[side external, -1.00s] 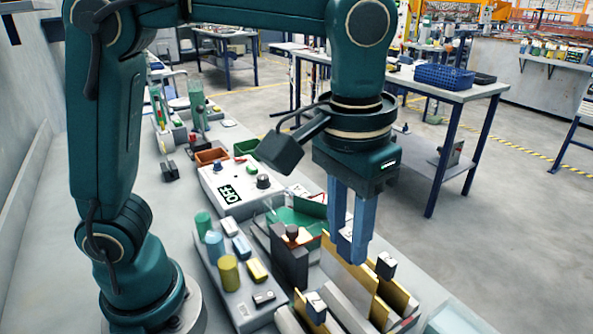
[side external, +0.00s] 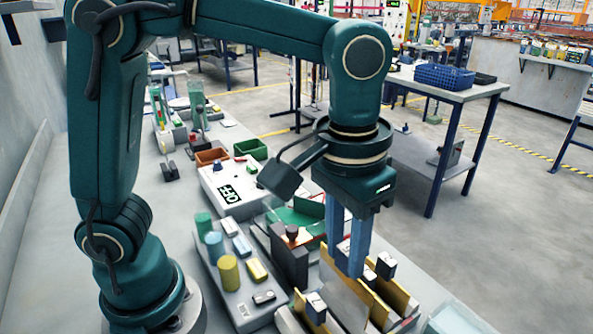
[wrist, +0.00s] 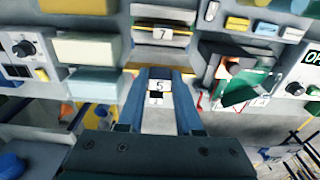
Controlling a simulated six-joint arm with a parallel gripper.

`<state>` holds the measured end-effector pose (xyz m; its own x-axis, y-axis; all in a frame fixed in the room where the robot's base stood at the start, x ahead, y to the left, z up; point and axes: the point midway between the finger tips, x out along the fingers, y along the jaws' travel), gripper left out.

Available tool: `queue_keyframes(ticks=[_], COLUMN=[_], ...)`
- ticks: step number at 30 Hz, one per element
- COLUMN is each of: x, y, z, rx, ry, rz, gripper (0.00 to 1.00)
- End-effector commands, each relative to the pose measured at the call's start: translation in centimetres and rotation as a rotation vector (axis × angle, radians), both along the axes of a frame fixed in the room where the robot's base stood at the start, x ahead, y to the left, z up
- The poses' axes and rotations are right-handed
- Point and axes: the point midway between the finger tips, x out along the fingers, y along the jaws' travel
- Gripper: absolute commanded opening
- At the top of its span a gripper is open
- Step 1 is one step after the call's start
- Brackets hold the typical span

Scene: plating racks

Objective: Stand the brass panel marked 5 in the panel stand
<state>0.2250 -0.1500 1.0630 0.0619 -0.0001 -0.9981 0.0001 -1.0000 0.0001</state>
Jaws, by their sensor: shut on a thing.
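My gripper (side external: 352,268) points straight down at the lower middle of the side external view. Its blue fingers are shut on the brass panel marked 5 (side external: 332,270). In the wrist view the white tag with the 5 (wrist: 158,86) shows between the fingers (wrist: 160,105). The panel is upright, and its lower edge is hidden, so I cannot tell whether it is seated. Below it are the grey bars of a rack (side external: 350,315) that holds other upright brass panels (side external: 397,300). A panel marked 7 (wrist: 163,33) shows above in the wrist view. I cannot tell which fixture is the panel stand.
Left of the rack is a grey tray (side external: 210,265) with green, blue and yellow cylinders and small blocks. A dark grey block (side external: 290,262) stands close to my fingers. A white control box (side external: 228,188) and brown and green bins lie farther back.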

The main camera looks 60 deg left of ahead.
Motion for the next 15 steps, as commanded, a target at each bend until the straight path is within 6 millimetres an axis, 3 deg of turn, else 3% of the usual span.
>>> queue_keyframes(ticks=[15], x=[0.0], y=[0.0], z=[-2.3], rx=[0.0], ry=[0.0], rz=[0.0], gripper=[0.0])
